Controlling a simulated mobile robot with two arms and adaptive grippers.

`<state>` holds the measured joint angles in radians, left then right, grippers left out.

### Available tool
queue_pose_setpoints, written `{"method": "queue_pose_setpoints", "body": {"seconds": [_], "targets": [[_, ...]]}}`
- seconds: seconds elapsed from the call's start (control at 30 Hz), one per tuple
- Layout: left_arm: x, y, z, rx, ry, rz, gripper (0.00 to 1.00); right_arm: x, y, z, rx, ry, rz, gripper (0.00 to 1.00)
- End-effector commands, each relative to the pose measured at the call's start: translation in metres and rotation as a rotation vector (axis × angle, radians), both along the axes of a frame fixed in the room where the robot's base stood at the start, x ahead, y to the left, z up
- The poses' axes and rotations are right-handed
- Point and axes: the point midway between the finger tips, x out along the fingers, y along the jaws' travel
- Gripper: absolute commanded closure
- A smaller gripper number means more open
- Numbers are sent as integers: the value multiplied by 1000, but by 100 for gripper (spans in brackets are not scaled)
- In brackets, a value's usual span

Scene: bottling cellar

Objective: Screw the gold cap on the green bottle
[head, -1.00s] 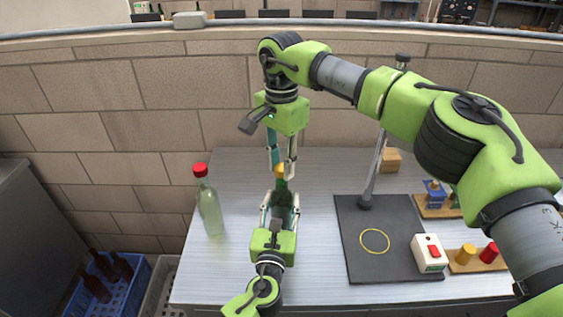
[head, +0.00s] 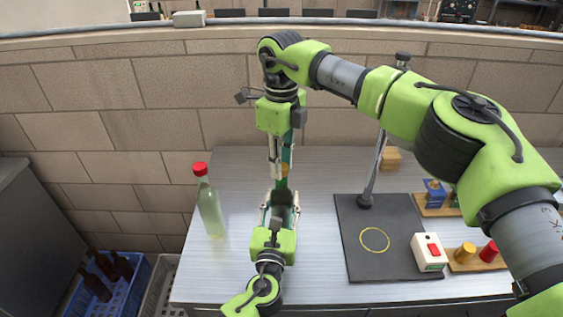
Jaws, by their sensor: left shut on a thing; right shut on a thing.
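My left gripper (head: 281,205) points away from me above the metal table and is shut around the green bottle, which is mostly hidden between its fingers. My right gripper (head: 281,173) points down from above, right over the left one. It is shut on the gold cap (head: 285,170), of which a small gold patch shows between its fingers. The cap is at the top of the held bottle. Whether its thread is engaged or how far it is down cannot be told.
A pale bottle with a red cap (head: 209,204) stands left on the metal table (head: 330,162). Right are a dark mat (head: 400,262) with a yellow ring, a pole stand (head: 376,170), a white box with a red button (head: 428,253), and boards with coloured pieces.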

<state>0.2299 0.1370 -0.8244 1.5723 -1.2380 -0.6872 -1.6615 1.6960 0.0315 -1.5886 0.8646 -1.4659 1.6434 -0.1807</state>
Motion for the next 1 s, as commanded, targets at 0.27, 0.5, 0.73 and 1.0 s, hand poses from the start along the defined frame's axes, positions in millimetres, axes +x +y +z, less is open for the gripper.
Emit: {"method": "queue_pose_setpoints", "body": {"seconds": [0.27,0.5,0.73,1.0], "targets": [[0,-1,1,1,-2,-2,100,1,0,0,1,-3,-559,100],[0,-1,1,1,-2,-2,100,1,0,0,1,-3,-1031,100],[0,-1,1,1,-2,-2,100,1,0,0,2,-4,-1174,100],[0,-1,1,0,-1,-2,100,1,0,0,0,-3,-1172,58]]}}
